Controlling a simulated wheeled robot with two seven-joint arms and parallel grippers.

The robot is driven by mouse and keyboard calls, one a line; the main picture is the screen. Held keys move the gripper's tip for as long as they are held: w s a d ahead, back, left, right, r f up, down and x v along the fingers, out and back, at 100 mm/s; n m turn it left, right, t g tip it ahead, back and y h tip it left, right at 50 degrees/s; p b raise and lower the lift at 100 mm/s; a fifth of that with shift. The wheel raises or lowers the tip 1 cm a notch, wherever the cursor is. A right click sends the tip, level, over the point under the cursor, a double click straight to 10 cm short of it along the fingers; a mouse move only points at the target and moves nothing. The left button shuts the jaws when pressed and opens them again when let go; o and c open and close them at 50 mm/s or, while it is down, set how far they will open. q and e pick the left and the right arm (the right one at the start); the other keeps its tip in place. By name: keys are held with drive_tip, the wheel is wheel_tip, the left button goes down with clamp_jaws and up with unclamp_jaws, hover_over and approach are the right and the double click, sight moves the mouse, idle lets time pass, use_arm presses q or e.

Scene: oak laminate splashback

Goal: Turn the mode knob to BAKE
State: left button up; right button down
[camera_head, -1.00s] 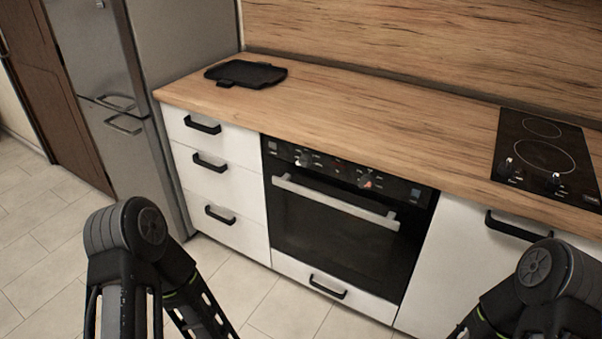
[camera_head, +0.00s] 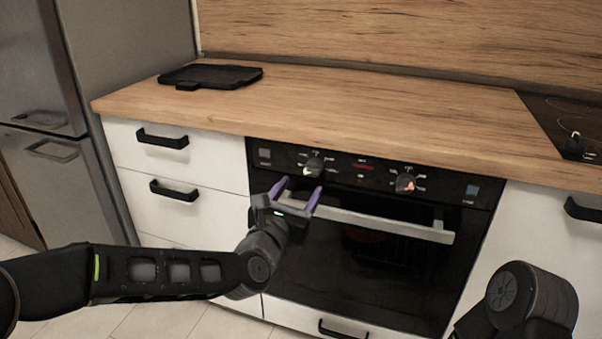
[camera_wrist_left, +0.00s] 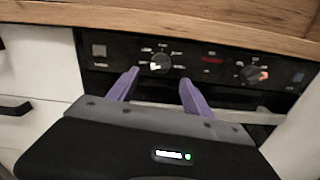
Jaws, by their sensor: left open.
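The oven's black control panel (camera_head: 350,172) has two knobs. The left knob (camera_head: 313,167) has small printed labels around it, too small to read; it also shows in the left wrist view (camera_wrist_left: 160,63). The right knob (camera_head: 405,183) has a red-orange mark and shows in the wrist view (camera_wrist_left: 253,75). Which knob is the mode knob I cannot tell. My left gripper (camera_head: 295,190) is open and empty, its purple fingers pointing up toward the left knob, just below and apart from it. In the wrist view the fingertips (camera_wrist_left: 159,77) lie either side of that knob. My right gripper is out of view.
The oven handle (camera_head: 380,222) runs across the door just below the panel, close to my left gripper. The wooden counter edge (camera_head: 330,142) overhangs above. A black tray (camera_head: 210,76) lies at the counter's left; a cooktop (camera_head: 570,125) is at the right.

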sight(311, 173)
use_arm(q)
drive_tip(key=shift+s+n, duration=0.1)
drive_tip(key=shift+n, duration=0.5)
drive_tip(key=shift+d, duration=0.1)
drive_tip(key=x, duration=0.8)
drive_tip(key=shift+s, duration=0.1)
drive_tip(key=shift+b, duration=0.3)
clamp_jaws()
